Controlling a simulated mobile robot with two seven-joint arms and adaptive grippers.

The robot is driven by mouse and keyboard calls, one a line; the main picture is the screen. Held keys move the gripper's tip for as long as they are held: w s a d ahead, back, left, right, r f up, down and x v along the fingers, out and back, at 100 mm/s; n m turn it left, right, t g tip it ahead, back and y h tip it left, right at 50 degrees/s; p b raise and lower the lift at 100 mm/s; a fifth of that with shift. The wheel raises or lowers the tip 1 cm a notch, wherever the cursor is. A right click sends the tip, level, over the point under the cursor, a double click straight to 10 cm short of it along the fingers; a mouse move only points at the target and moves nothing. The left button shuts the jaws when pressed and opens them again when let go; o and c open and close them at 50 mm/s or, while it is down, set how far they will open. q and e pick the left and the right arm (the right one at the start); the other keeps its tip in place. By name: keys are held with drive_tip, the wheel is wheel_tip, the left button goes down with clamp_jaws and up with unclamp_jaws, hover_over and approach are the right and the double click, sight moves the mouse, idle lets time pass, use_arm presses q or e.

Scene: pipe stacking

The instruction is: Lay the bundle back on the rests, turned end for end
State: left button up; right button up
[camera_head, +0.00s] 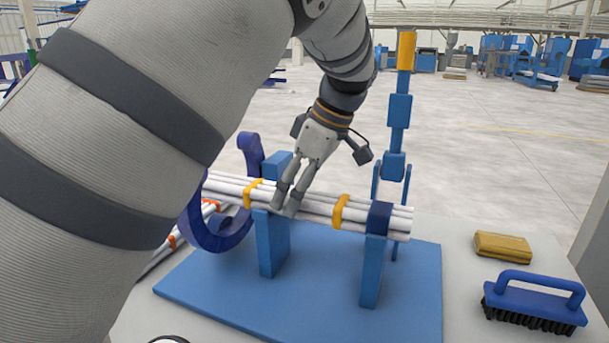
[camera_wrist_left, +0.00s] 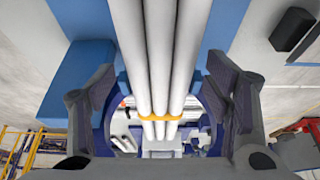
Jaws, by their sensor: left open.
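The bundle (camera_head: 320,207) is several white pipes held by orange-yellow bands. It lies across the left blue rest (camera_head: 271,245) and the right blue rest (camera_head: 372,270). My left gripper (camera_head: 285,206) reaches down over the bundle between its two bands, close to the left rest. It is open. In the left wrist view the pipes (camera_wrist_left: 158,55) run between the two spread fingers, and one band (camera_wrist_left: 160,118) shows between them. A gap shows between each finger and the pipes there. My right gripper is not in view.
A dark blue open ring (camera_head: 222,235) stands around the bundle's left part. A blue post with a yellow top (camera_head: 398,108) rises behind the right rest. White pipes with orange bands (camera_head: 205,213) lie at left. A yellow sponge (camera_head: 503,247) and blue brush (camera_head: 535,300) lie at right.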

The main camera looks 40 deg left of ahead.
use_arm(q)
drive_tip(key=v, duration=1.1)
drive_tip(key=shift+r+b, duration=0.2)
drive_tip(key=shift+b, duration=0.25)
